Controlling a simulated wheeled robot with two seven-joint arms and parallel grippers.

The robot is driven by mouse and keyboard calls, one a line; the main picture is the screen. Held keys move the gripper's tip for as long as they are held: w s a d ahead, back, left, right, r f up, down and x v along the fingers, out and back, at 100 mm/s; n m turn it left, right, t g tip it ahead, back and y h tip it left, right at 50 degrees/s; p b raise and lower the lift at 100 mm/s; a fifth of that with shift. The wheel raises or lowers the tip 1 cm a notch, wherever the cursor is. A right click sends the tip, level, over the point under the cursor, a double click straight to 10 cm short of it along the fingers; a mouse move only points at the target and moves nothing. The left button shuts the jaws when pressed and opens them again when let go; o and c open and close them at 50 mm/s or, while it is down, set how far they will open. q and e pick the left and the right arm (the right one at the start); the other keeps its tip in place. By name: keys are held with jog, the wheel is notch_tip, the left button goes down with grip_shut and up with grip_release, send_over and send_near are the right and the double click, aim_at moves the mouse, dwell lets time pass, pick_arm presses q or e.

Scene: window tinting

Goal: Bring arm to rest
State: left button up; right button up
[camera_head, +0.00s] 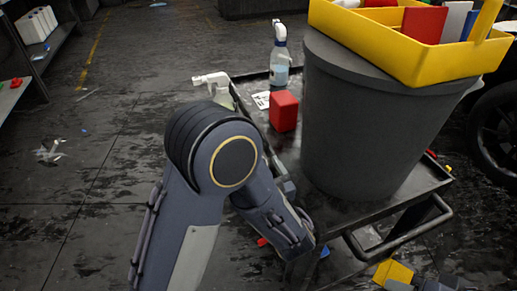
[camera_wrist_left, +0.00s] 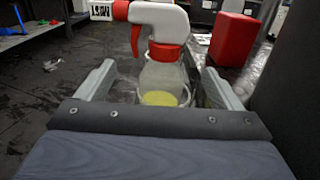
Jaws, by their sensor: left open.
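In the left wrist view my left gripper (camera_wrist_left: 158,68) is open, its two pale fingers well apart. A clear spray bottle (camera_wrist_left: 160,78) with a white trigger head, red collar and a little yellow liquid stands upright, seen between the fingers. Gaps show on both sides of it, and it appears ungripped. In the head view a white spray head (camera_head: 211,80) shows behind my left arm's rounded joint, which hides most of that bottle. My left arm reaches over the cart's near left side and hides its own gripper there.
A dark cart (camera_head: 395,205) carries a large grey bin (camera_head: 350,125), a red block (camera_head: 283,111) and a blue-labelled spray bottle (camera_head: 280,62). A yellow tray (camera_head: 425,62) of tools sits on the bin. Left of my arm the floor (camera_head: 80,190) is mostly clear; a shelf (camera_head: 45,60) stands far left.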

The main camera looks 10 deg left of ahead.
pick_arm(q)
jog(key=s+a+n+g+y, duration=0.1)
jog(key=s+a+n+g, duration=0.4)
jog(key=a, duration=0.2)
jog(key=s+a+n+g, duration=0.5)
jog(key=a+n, duration=0.1)
jog(key=a, duration=0.2)
jog(key=s+d+f+n+g+h, duration=0.2)
jog(key=s+n+g+h, duration=0.2)
jog(key=s+n+h, duration=0.8)
jog(key=s+d+r+n+t+h, duration=0.25)
jog(key=d+r+n+t, duration=0.25)
jog(key=n, duration=0.3)
notch_tip(320, 180, up, 28)
jog(key=p, duration=2.8)
jog(key=shift+w+a+f, duration=0.1)
jog(key=shift+f, duration=0.05)
